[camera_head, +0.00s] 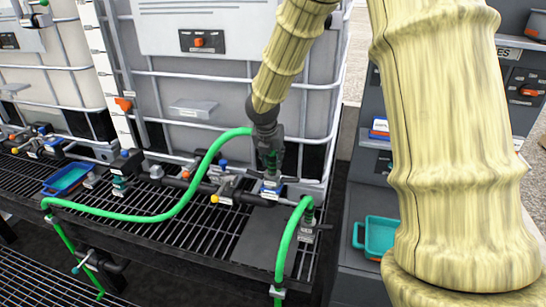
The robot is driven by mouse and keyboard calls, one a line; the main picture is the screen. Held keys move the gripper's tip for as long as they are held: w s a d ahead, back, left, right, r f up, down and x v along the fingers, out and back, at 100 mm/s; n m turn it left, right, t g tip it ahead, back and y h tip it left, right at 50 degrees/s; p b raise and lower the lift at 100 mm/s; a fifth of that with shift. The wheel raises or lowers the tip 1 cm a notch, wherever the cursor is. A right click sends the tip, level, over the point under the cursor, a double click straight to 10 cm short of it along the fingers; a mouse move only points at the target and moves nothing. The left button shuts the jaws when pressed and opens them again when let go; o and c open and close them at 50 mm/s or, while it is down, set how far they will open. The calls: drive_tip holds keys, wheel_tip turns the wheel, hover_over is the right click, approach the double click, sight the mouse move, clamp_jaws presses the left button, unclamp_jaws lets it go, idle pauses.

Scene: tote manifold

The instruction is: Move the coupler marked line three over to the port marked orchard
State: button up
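My gripper (270,148) is dark and points down at the middle of the rack. Its fingers are around the upper end of a green-hosed coupler (272,166); whether they press on it is too small to tell. The coupler stands upright just above or in a blue-collared port (271,189); I cannot tell if it is seated. Its green hose (168,215) arches off to the left. A second coupler (308,216), with a green hose (286,240) dropping to the front, stands to the right. The marks for line three and orchard are not readable.
Large caged white totes (215,118) stand behind the dark grating (150,236). Valves and pipes (190,183) line the manifold. A blue tray (66,178) sits at left. A teal bin (378,236) is on the grey cabinet at right. My pale arm covers much of the right side.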

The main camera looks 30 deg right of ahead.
drive_tip(key=shift+o, duration=1.4)
drive_tip(key=v, duration=1.2)
drive_tip(key=shift+w+d, duration=0.1)
